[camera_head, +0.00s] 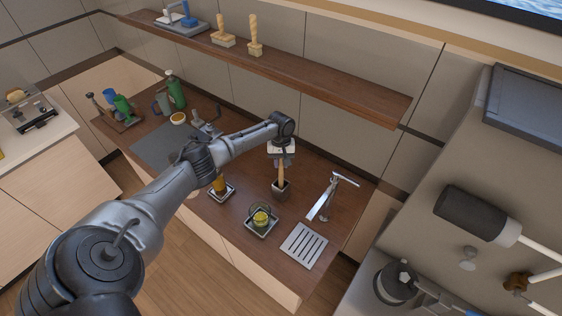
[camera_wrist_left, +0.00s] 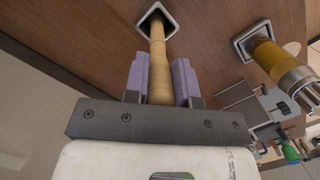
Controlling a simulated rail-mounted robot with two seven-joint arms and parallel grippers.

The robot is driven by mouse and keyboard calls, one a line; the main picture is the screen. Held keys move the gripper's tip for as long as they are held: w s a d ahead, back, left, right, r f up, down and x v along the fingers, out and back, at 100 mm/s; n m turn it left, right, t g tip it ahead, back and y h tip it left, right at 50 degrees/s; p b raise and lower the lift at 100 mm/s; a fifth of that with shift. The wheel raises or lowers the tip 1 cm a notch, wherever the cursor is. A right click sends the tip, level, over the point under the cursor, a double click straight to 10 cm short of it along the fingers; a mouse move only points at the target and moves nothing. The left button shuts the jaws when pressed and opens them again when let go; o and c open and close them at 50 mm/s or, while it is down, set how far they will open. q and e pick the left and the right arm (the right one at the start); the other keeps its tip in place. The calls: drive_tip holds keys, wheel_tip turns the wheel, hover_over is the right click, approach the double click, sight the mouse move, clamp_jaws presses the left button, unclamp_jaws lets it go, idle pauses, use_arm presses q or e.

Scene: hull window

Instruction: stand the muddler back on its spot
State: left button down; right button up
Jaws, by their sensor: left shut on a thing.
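The muddler (camera_head: 282,171) is a light wooden stick that stands about upright over the counter. Its lower end reaches into a small dark square holder (camera_head: 280,190). My left gripper (camera_head: 281,153) is shut on its upper part from above. In the left wrist view the muddler (camera_wrist_left: 158,60) runs between the purple finger pads of my left gripper (camera_wrist_left: 161,80). Its far end is inside the pale-rimmed opening of the holder (camera_wrist_left: 171,17). I cannot tell whether it touches the bottom. My right gripper does not show.
A yellow bottle-like item (camera_head: 219,184) stands in a square tray to the left. A glass with yellow contents (camera_head: 261,219) stands in a tray in front. A shelf (camera_head: 300,75) runs behind.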

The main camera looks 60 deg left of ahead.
use_arm(q)
drive_tip(key=shift+f, duration=0.35)
drive_tip(key=c, duration=0.9)
unclamp_jaws()
drive_tip(key=shift+o, duration=0.2)
wheel_tip(320, 180, up, 3)
drive_tip(key=shift+w+a+p, duration=0.1)
drive_tip(key=shift+a+p, duration=0.05)
drive_tip(key=shift+p, duration=1.05)
drive_tip(key=shift+w+a+r+p, duration=0.1)
drive_tip(key=shift+r+p, duration=0.1)
drive_tip(key=shift+r, duration=0.4)
drive_tip(key=shift+a+r+p, duration=0.1)
drive_tip(key=shift+r+p, duration=0.05)
drive_tip(key=shift+r, duration=0.4)
drive_tip(key=shift+w+a+r, duration=0.1)
drive_tip(key=shift+r, duration=0.55)
drive_tip(key=shift+w+a+r, duration=0.1)
drive_tip(key=shift+r, duration=0.55)
drive_tip(key=shift+s, duration=0.1)
